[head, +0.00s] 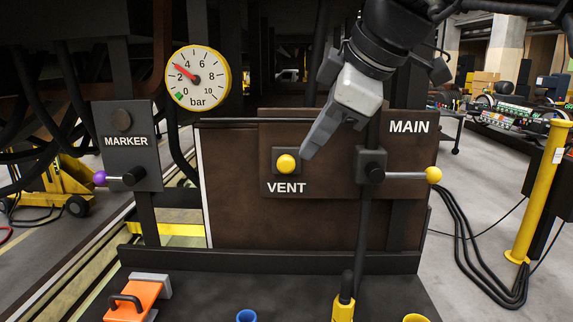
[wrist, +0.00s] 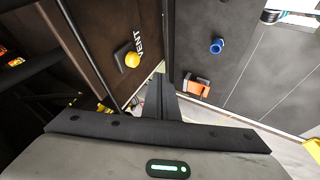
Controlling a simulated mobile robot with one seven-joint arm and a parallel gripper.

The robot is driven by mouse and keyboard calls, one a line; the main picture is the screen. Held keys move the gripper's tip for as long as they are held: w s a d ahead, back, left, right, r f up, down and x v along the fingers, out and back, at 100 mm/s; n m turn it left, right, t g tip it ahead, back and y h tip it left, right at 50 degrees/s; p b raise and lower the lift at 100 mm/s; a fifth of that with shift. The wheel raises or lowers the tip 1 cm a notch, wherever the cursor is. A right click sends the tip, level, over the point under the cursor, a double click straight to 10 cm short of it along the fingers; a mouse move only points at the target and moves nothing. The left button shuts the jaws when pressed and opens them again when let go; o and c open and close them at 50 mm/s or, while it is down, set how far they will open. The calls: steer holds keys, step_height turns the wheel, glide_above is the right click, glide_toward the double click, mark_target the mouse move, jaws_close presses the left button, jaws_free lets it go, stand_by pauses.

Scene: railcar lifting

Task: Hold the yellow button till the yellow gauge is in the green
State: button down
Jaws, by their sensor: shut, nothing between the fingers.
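The yellow button (head: 286,164) sits on a dark square plate above the word VENT on the brown panel. It also shows in the wrist view (wrist: 132,61), apart from my fingers. My gripper (head: 307,153) is shut and empty, its tip just right of and slightly above the button in the head view. The button is fully visible, and I see no contact. The yellow-rimmed gauge (head: 197,77) reads bar. Its red needle points between 2 and 4, above the small green band near 0 at its lower left. My closed fingers (wrist: 160,97) also show in the wrist view.
The MAIN lever (head: 405,175) with a yellow knob is right of the button. The MARKER lever (head: 116,179) with a purple knob is at left. An orange block (head: 137,297) and a blue ring (head: 246,316) are on the dark deck below. A yellow post (head: 538,190) stands at right.

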mark_target(288, 171)
steer(key=w+a+f, duration=0.3)
steer(key=w+f, duration=0.5)
steer(key=w, duration=0.1)
steer(key=shift+a, duration=0.2)
steer(key=shift+s, duration=0.1)
steer(key=shift+w+d+r, duration=0.1)
steer(key=shift+w+r, duration=0.05)
steer(key=shift+w, duration=0.8)
steer(key=shift+d, duration=0.1)
stand_by(0.4)
